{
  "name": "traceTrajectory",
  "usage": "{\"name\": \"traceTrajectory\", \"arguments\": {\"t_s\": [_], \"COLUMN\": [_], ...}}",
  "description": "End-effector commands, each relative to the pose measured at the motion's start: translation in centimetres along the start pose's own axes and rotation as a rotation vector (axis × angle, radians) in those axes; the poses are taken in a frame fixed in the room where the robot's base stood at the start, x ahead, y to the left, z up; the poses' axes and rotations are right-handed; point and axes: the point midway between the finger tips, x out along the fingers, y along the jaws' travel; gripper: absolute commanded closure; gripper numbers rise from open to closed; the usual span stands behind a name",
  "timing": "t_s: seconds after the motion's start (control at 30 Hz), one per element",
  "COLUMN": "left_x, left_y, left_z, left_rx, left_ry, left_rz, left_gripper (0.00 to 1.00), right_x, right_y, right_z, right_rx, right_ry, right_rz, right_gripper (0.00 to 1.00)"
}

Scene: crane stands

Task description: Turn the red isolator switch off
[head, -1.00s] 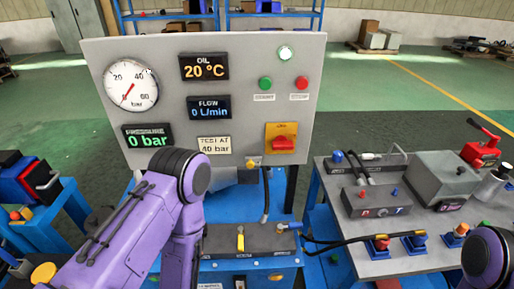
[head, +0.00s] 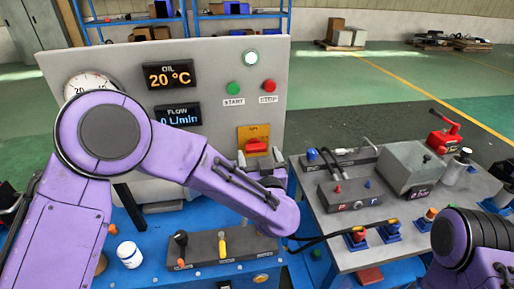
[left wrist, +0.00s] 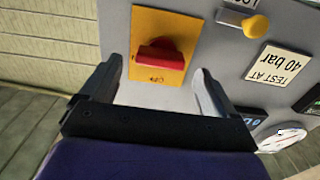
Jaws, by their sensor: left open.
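The red isolator switch (head: 256,146) sits on a yellow plate (head: 246,131) at the lower right of the grey panel. Its handle lies roughly level across the plate. The left wrist view shows the red handle (left wrist: 158,54) and yellow plate (left wrist: 176,22) upside down, with small lettering on the plate. My left gripper (head: 259,158) is just below and in front of the switch. In the left wrist view my left gripper (left wrist: 158,72) is open, one finger on each side of the plate, with nothing between the fingers' near parts. My right gripper is out of frame.
The grey panel (head: 215,60) carries a gauge, displays and green (head: 233,88) and red (head: 268,86) buttons. A yellow knob (left wrist: 256,26) is close to the switch. A side bench (head: 345,245) with a grey box (head: 408,168) stands at the right.

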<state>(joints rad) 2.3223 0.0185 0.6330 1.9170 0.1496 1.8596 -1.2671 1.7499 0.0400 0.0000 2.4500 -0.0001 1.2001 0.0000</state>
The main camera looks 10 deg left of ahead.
Motion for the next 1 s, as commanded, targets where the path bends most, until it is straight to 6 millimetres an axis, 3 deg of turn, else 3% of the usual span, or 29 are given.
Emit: {"name": "traceTrajectory", "arguments": {"t_s": [0.2, 0.47, 0.63, 0.67, 1.0], "left_x": [2.6, 2.8, 2.8, 2.8, 2.8], "left_y": [0.0, 0.0, 0.0, 0.0, 0.0], "left_z": [0.0, 0.1, 0.1, 0.1, 0.2], "left_rx": [0.000, 0.001, 0.001, 0.001, -0.039], "left_ry": [-0.002, -0.001, -0.001, -0.001, -0.001], "left_rz": [0.001, 0.002, 0.002, 0.002, 0.002], "left_gripper": [0.11, 0.11, 0.63, 0.67, 0.67], "right_x": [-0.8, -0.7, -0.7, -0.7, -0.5], "right_y": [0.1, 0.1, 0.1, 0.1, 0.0], "right_z": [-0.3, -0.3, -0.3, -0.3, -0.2], "right_rx": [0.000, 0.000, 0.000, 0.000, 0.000], "right_ry": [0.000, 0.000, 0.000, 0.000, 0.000], "right_rz": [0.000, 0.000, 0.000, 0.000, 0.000], "right_gripper": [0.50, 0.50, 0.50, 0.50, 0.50]}}
